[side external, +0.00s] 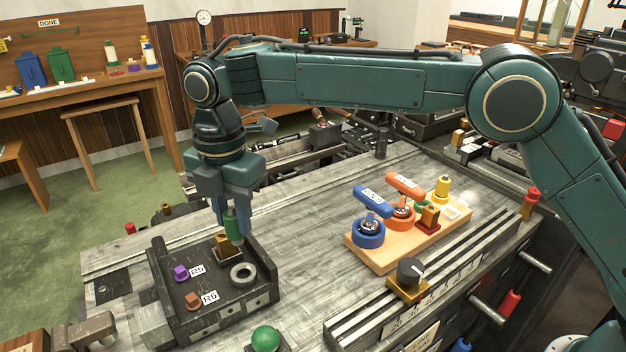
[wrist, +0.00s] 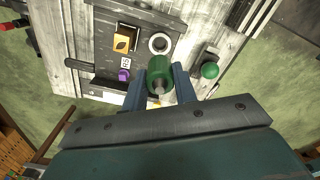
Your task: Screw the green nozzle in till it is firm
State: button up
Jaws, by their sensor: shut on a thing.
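My gripper (side external: 232,228) points down over the dark block (side external: 215,318) at the left of the bench. It is shut on the green nozzle (side external: 232,226). In the wrist view the nozzle (wrist: 161,72) sits between the two blue-grey fingers, with a metal stub at its near end. A brass-coloured square piece (side external: 222,243) stands on the block close to the nozzle's lower end. A grey ring (side external: 243,273) lies beside it, and it also shows in the wrist view (wrist: 159,44). Whether the nozzle touches the block or sits in an opening cannot be told.
Purple (side external: 181,273) and brown (side external: 193,301) pieces sit on the block by labels. A green ball knob (side external: 266,339) is in front. A wooden board (side external: 385,262) to the right holds blue, orange and yellow parts.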

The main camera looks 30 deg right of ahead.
aim_at(238, 243)
jog(key=shift+f, duration=0.15)
jog(key=shift+f, duration=2.75)
jog(key=shift+f, duration=1.15)
jog(key=o, duration=1)
jog(key=shift+o, duration=0.2)
jog(key=shift+r, duration=0.1)
notch_tip(238, 243, up, 14)
jog(key=shift+f, duration=0.2)
dwell(0.4)
